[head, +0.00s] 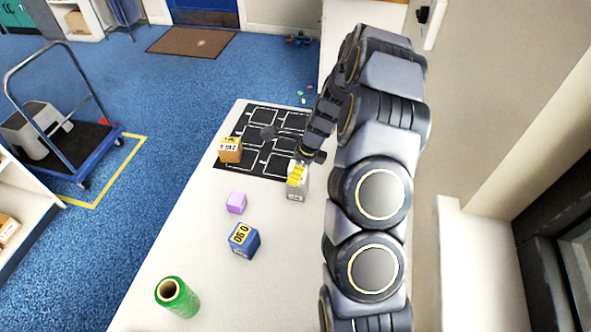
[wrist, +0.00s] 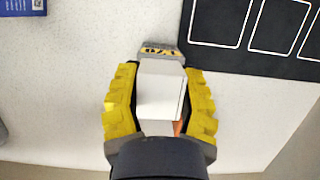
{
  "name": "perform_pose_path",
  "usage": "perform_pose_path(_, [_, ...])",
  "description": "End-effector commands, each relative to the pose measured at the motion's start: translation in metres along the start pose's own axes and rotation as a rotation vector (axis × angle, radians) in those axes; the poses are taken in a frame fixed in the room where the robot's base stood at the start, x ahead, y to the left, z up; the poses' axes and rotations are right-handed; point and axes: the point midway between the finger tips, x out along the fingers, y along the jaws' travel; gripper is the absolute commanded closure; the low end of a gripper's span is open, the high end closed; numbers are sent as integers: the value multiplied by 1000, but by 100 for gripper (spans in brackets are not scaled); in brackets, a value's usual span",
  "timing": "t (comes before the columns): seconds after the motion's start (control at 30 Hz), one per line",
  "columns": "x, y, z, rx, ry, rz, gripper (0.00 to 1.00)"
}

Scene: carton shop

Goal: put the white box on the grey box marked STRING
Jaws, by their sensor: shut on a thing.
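My gripper (head: 297,174) has yellow fingers and is low over the near right part of the mat's edge. In the wrist view my gripper (wrist: 160,98) is shut on the white box (wrist: 157,92), with one finger on each side. A grey box (head: 296,193) stands directly under the gripper. Its labelled edge also shows in the wrist view (wrist: 160,50), just beyond the white box. The label is too small to read surely. I cannot tell whether the white box touches the grey box. In the head view my fingers largely hide the white box.
A black mat (head: 240,131) with white outlines lies at the table's far end, an orange labelled box (head: 230,152) on its left edge. A purple cube (head: 236,203), a blue box (head: 244,241) and a green roll (head: 178,299) stand nearer. The table (head: 200,235) between them is clear.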

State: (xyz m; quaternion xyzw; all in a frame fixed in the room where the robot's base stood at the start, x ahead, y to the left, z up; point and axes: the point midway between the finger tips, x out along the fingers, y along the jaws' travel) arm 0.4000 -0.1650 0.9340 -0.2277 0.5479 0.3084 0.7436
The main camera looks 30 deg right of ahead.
Motion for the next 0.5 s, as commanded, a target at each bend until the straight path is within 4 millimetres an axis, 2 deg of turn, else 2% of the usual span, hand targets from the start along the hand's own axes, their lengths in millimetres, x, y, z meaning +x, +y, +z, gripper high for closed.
perform_pose_path(0.17, [2,0,-1,1,0,0,93])
perform_pose_path(0.2, [3,0,-1,1,0,-1,56])
perform_pose_path(0.23, [3,0,-1,1,0,-1,43])
perform_pose_path(0.27, [2,0,-1,1,0,-1,35])
perform_pose_path(0.5, [2,0,-1,1,0,-1,35])
